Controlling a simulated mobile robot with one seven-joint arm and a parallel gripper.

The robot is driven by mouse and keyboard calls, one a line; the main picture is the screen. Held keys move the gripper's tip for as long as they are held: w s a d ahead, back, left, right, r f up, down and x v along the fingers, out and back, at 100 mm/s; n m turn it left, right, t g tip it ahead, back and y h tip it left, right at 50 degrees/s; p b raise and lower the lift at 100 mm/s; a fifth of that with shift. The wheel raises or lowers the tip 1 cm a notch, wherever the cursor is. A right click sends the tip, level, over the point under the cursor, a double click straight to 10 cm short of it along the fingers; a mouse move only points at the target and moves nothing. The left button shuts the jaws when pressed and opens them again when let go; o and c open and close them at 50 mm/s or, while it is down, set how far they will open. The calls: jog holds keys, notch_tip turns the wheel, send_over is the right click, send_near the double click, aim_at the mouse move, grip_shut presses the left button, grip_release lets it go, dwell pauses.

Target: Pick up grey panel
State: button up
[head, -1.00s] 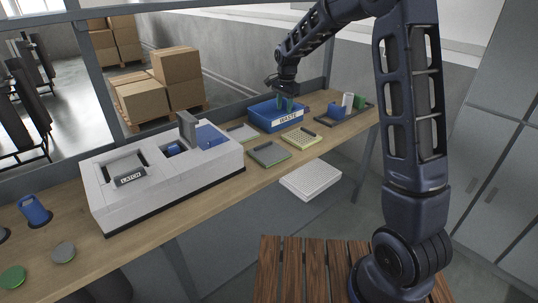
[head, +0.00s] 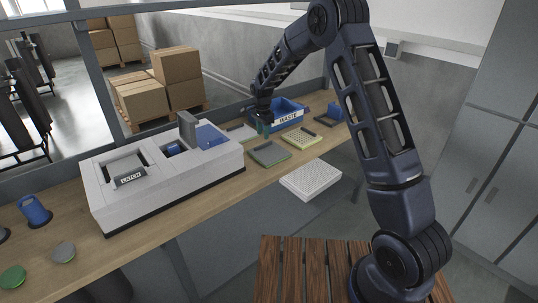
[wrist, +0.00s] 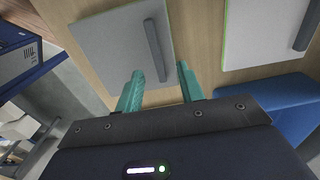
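Two grey panels lie flat on the wooden bench in the head view. My gripper (head: 265,130) hangs above the bench close to both. In the wrist view, a grey panel (wrist: 105,45) with a dark bar handle lies ahead of the fingers, and another grey panel (wrist: 268,30) with a green edge is at upper right. My gripper (wrist: 160,84) has its teal fingers apart, with nothing between them.
A blue WASTE bin (head: 292,115) stands behind and right of the gripper. The white machine (head: 165,185) with blue parts takes up the bench at left.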

aim_at(269, 152)
jog(key=shift+s+f, duration=0.15)
jog(key=shift+f, duration=1.25)
jog(key=shift+s+f, duration=0.15)
jog(key=shift+f, duration=1.25)
grip_shut()
